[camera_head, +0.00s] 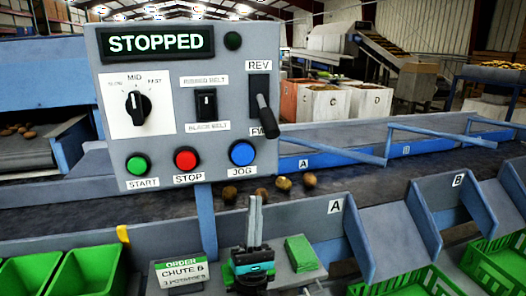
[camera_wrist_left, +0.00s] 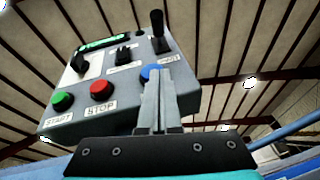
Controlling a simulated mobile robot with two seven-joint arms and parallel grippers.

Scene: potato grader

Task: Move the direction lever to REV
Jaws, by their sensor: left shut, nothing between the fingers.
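The direction lever (camera_head: 266,117) is a black handle in a dark slot at the right of the grey control panel (camera_head: 165,75). The REV label (camera_head: 259,65) is above the slot. The handle slants down to the lower label, which it partly covers. In the left wrist view the lever (camera_wrist_left: 157,28) shows at the panel's top right, seen from below. My left gripper (camera_head: 255,200) is shut and empty, fingers pointing up, below the panel and apart from the lever. Its fingers (camera_wrist_left: 157,80) overlap the blue JOG button in the left wrist view.
The panel has a STOPPED display (camera_head: 157,42), a speed knob (camera_head: 134,104), a belt switch (camera_head: 206,104) and START (camera_head: 137,165), STOP (camera_head: 187,159) and JOG (camera_head: 242,153) buttons. Several potatoes lie on the belt behind my gripper. Blue chute dividers (camera_head: 375,230) stand to the right.

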